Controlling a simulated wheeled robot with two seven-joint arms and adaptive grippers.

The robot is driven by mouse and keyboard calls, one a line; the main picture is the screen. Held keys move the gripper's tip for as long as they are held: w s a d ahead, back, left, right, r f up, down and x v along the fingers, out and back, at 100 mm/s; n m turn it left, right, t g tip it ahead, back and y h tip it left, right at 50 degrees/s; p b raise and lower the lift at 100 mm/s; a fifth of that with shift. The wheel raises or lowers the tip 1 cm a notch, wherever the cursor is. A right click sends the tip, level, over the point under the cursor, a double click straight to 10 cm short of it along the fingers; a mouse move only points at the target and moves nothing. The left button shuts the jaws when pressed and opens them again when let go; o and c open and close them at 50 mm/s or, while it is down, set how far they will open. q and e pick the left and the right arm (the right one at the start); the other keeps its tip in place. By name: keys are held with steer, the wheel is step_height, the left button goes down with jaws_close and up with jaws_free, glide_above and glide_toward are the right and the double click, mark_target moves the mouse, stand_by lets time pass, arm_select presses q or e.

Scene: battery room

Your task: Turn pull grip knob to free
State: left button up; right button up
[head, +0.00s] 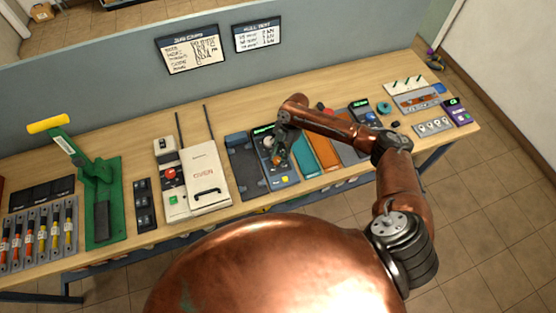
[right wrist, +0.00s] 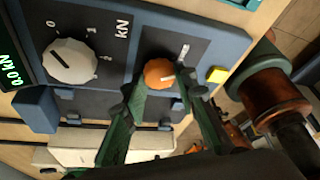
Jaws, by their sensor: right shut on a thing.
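The orange knob (right wrist: 158,73) sits on the dark panel of the blue pull-test unit (head: 291,179). My right gripper (right wrist: 163,80) has its two green fingers on either side of the orange knob and is shut on it. In the head view my right gripper (head: 280,157) is over the unit, and it and the arm hide most of the knob. A short white mark shows on the panel beside the knob; its lettering is not readable. A white dial knob (right wrist: 70,60) with a kN scale is next to it. My left gripper is not in view.
A yellow button (right wrist: 217,74) is close beside my right finger. A digital readout (right wrist: 8,68) shows at the wrist view's left edge.

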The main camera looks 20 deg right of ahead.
steer(key=shift+n+g+h+b, duration=0.35)
steer(key=shift+n+b, duration=0.45)
steer(key=shift+n, duration=0.8)
steer(key=o, duration=1.2)
steer(key=shift+w, duration=0.1)
steer(key=shift+c, duration=0.2)
steer(key=v, duration=1.2)
steer(key=shift+w, duration=0.15)
steer(key=shift+g, duration=0.25)
